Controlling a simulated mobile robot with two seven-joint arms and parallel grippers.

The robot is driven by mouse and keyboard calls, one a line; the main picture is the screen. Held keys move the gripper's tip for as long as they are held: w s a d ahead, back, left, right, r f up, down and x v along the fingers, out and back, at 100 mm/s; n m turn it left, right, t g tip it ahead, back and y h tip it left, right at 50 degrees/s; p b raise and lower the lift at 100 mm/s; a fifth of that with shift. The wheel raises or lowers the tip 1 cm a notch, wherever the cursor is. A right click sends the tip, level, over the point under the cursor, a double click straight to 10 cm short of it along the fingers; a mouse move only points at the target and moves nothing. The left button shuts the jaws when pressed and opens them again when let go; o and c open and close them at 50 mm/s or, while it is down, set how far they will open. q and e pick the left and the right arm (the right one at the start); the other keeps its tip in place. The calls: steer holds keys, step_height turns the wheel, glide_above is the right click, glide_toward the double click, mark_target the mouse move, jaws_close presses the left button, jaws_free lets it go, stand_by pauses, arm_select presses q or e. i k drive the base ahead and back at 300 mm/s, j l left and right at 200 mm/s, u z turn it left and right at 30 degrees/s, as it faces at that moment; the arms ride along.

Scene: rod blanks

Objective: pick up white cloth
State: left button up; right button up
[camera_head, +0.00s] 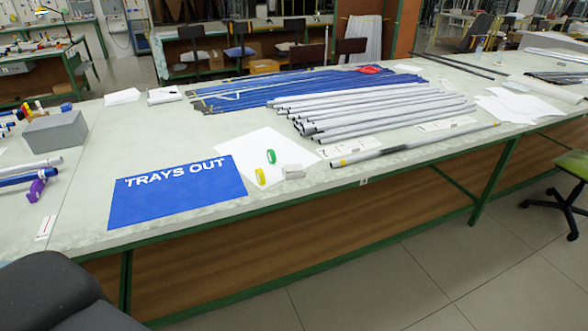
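A small whitish, flat-topped item (293,172) lies near the front edge of the long table, just right of a green tape ring. It may be the white cloth, but it is too small to tell whether it is fabric. A white folded-looking item (165,95) lies farther back, left of the blue rods, and I cannot tell if it is cloth or paper. Neither of my grippers is in view.
The table (110,160) holds a blue "TRAYS OUT" mat (178,198), a green tape ring (271,156), a yellow tape ring (260,176), grey rods (370,110), blue rods (240,95) and a grey box (55,132). A chair (570,185) stands at right.

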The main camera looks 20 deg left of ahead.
mark_target(290, 172)
steer(key=j+z, duration=0.3)
steer(key=j, duration=0.6)
steer(key=j+z, duration=0.25)
steer(key=j, duration=0.7)
